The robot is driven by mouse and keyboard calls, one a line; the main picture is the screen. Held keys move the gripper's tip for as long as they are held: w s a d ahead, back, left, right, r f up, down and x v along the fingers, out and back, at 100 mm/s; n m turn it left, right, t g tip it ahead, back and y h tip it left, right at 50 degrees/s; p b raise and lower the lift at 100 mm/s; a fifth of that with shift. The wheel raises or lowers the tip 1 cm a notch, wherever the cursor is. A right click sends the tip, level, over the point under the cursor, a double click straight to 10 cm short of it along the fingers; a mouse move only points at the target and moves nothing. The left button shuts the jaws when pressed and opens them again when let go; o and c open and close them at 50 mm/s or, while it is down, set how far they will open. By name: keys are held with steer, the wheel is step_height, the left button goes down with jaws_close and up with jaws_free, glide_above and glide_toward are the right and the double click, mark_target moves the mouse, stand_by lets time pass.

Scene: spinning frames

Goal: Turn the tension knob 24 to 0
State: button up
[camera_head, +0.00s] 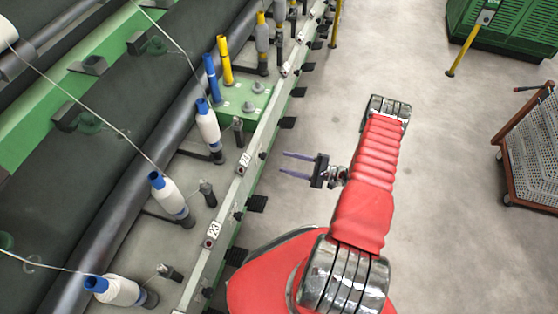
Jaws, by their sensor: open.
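My gripper (284,163) is open and empty, its two thin purple-grey fingers pointing left toward the machine rail. It is apart from the rail, with floor showing between. A white label (213,229) on the rail appears to read 23. Another label (245,158) farther along is too small to read surely. Small dark round knobs show near the labels, one by the lower label (208,243) and one by the upper label (240,170). I cannot tell which is tension knob 24, nor its setting.
Black tabs (257,203) stick out from the rail. Several thread bobbins (208,124) stand behind it, along with a green block (244,103). A wire-mesh trolley (533,140) and a green crate (510,25) stand at right. Floor between is clear.

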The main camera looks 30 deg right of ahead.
steer(key=shift+v, duration=2.85)
